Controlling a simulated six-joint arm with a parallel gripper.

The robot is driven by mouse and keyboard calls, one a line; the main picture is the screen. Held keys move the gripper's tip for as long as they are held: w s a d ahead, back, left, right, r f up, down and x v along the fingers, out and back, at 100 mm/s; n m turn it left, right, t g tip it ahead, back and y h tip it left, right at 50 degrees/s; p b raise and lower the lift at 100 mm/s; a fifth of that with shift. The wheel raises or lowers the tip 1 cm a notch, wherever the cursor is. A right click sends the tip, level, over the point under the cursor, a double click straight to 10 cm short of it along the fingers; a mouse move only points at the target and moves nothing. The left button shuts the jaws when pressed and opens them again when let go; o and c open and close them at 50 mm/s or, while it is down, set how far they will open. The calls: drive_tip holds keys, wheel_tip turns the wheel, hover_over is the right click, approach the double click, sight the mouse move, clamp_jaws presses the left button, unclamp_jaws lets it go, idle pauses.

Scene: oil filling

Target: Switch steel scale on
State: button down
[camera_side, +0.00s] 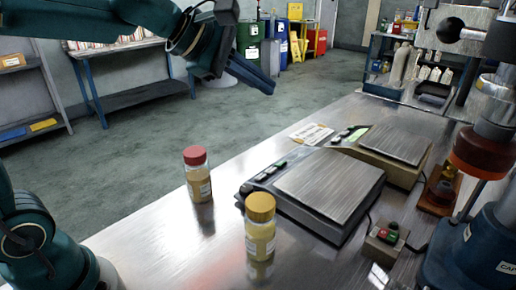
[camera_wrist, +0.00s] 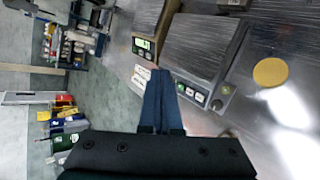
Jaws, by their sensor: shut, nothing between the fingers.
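The nearer scale, with a grey body and a brushed steel plate (camera_side: 330,181), stands on the bench in the side view. Its front strip carries a row of small buttons (camera_side: 268,171); in the wrist view the strip (camera_wrist: 192,93) shows green and white marks, and I see no lit readout there. The plate also fills the upper middle of the wrist view (camera_wrist: 198,45). My gripper (camera_side: 268,85) is shut and empty, held in the air to the upper left of the scale. In the wrist view its fingers (camera_wrist: 158,75) overlap the scene beside the button strip.
A beige scale (camera_side: 392,145) with a green lit display (camera_side: 358,133) stands behind. A red-lidded jar (camera_side: 198,174) and a yellow-lidded jar (camera_side: 260,226) stand near the scale's left side. A button box (camera_side: 385,243) and a press (camera_side: 478,150) are at right.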

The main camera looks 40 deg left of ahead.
drive_tip(key=w+a+f+n, duration=0.45)
drive_tip(key=w+n, duration=0.25)
drive_tip(key=w, duration=0.2)
drive_tip(key=n+y, duration=0.1)
drive_tip(key=n, duration=0.2)
hover_over(280, 164)
drive_tip(key=a, duration=0.5)
wheel_tip(280, 164, down, 9)
drive_tip(key=shift+s+f+g, duration=0.15)
drive_tip(key=shift+s+g, duration=0.15)
drive_tip(key=shift+g, duration=0.1)
drive_tip(key=shift+d, duration=0.1)
drive_tip(key=f, duration=0.1)
drive_tip(key=d+f, duration=0.1)
drive_tip(key=f, duration=0.2)
drive_tip(key=shift+d+f, duration=0.1)
drive_tip(key=shift+d, duration=0.2)
drive_tip(key=shift+d+f, duration=0.2)
drive_tip(key=shift+f, duration=0.5)
drive_tip(key=shift+d+f, duration=0.25)
drive_tip(key=shift+f, duration=0.4)
drive_tip(key=shift+d+f, duration=0.2)
drive_tip(key=shift+f, duration=0.5)
